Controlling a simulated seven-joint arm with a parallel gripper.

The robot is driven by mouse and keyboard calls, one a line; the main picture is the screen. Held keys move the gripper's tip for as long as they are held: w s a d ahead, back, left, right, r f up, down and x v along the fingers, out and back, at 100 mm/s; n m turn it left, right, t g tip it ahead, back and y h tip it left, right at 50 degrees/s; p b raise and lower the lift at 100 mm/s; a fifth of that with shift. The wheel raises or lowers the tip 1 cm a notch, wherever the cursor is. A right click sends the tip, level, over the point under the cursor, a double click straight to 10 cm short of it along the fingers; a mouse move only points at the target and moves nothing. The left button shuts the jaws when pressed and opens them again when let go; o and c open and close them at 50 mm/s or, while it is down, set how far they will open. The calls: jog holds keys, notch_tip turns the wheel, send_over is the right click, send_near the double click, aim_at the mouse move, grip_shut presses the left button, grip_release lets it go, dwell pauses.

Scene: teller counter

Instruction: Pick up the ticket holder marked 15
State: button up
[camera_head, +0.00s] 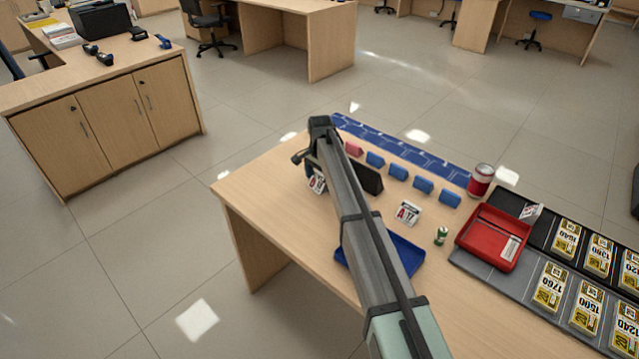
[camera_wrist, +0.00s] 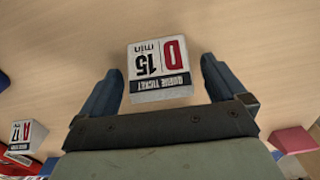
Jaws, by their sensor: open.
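The ticket holder marked 15 (camera_wrist: 158,68) is a white block with a red "D" panel and a "QUEUE TICKET" label, upside down in the wrist view. My gripper (camera_wrist: 158,85) is open, with one finger on each side of the holder and visible gaps. I cannot tell whether the holder touches the palm edge. In the head view the holder (camera_head: 317,181) is partly hidden behind my gripper (camera_head: 309,156). Another ticket holder, marked A 17 (camera_head: 407,213), stands to its right; it also shows at the wrist view's left (camera_wrist: 25,135).
Several blue blocks (camera_head: 423,185) and a pink one (camera_head: 354,149) line the counter's back by a blue strip (camera_head: 400,150). A dark block (camera_head: 368,180) and blue tray (camera_head: 408,256) lie beside my arm.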

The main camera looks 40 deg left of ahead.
jog(key=c, duration=1.1)
jog(key=shift+o, duration=0.2)
jog(key=shift+r, duration=0.1)
